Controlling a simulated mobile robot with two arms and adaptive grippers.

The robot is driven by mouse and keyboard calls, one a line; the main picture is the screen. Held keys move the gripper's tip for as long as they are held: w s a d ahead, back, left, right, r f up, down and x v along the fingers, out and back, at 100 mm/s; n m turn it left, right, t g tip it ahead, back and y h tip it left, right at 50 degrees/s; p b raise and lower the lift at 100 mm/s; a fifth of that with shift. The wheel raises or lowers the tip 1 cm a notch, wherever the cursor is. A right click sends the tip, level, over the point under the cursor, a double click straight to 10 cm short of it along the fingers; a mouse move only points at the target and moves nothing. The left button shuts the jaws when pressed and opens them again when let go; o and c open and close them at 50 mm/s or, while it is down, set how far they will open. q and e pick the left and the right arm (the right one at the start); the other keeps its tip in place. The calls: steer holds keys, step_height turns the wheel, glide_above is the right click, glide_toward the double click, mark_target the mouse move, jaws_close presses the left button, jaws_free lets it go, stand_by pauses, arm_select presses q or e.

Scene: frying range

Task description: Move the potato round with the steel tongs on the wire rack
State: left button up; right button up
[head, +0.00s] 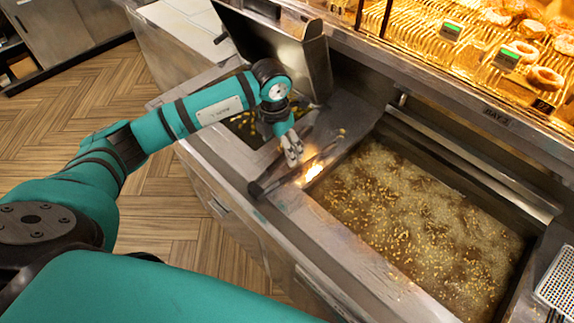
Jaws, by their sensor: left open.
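My left gripper (292,150) is open and points down over the metal ledge between the small left basin and the large fryer vat. Just below it lies a long dark object (270,184) with a rounded end, possibly the tongs; I cannot tell for sure. I cannot tell whether the gripper touches it. The large vat (425,220) holds bubbling oil with many golden bits; I cannot pick out a single potato round. A metal mesh or perforated rack (560,283) shows at the right edge, partly cut off. My right gripper is not in view.
A small basin (245,125) with golden bits lies behind my left arm, beside an upright metal panel (290,55). A lit display case with doughnuts (545,78) stands at the back right. The wooden floor (170,220) at left is clear.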

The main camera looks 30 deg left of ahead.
mark_target(285, 170)
arm_select(q)
steer(key=shift+f, duration=0.1)
steer(key=f+b, duration=0.2)
steer(key=f, duration=0.1)
steer(key=f+b, duration=0.2)
steer(key=f, duration=0.1)
steer(key=w+f+b, duration=0.1)
steer(key=f+b, duration=0.2)
steer(key=shift+d, duration=0.2)
steer(key=shift+s+r, duration=0.1)
steer(key=c, duration=0.7)
steer(key=shift+r, duration=0.1)
